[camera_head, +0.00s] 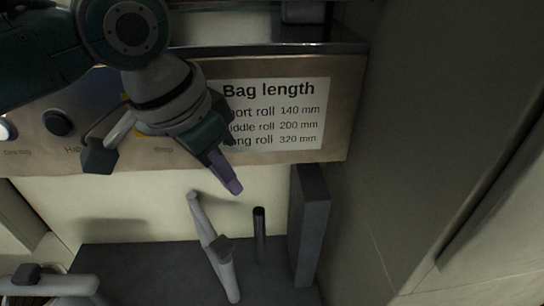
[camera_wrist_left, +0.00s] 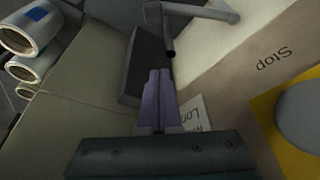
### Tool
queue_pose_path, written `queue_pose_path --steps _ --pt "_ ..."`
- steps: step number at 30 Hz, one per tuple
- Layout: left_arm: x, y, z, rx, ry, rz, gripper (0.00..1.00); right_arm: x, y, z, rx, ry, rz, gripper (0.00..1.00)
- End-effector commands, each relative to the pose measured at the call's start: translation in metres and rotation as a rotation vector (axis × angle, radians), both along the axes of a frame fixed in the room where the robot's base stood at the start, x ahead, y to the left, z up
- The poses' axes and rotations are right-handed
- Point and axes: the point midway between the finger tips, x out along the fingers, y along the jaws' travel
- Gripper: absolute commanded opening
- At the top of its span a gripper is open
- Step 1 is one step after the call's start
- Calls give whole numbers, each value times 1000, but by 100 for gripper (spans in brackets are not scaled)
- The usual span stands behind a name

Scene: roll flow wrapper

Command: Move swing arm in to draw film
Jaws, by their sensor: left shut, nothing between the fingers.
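The likely swing arm is a pale grey jointed bar (camera_head: 212,243) standing out below the panel in the head view. A pale bar, probably the same one, shows at the top of the left wrist view (camera_wrist_left: 200,10). My left gripper (camera_head: 233,187) has its purple fingers shut with nothing between them. In the head view the fingers appear above and right of the bar's upper end, apart from it. The closed fingers also show in the left wrist view (camera_wrist_left: 158,78), pointing toward a dark rod (camera_wrist_left: 168,35). My right gripper is not in view.
A short dark rod (camera_head: 259,235) stands right of the bar, beside a dark upright plate (camera_head: 309,220). The tan panel (camera_head: 345,110) carries a bag length label (camera_head: 300,125) and knobs. White rolls (camera_wrist_left: 30,35) lie at the wrist view's left.

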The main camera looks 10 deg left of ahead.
Motion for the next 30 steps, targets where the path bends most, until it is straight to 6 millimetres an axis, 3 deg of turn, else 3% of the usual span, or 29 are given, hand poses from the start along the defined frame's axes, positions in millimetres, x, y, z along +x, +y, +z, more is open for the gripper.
queue_pose_path --steps 13,27,30 --pt "2 -1 -8 0 1 1 0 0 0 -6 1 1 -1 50" --pt "25 -17 -92 0 1 1 0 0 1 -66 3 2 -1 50" --pt "26 -15 -98 2 0 0 0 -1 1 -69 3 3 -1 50"
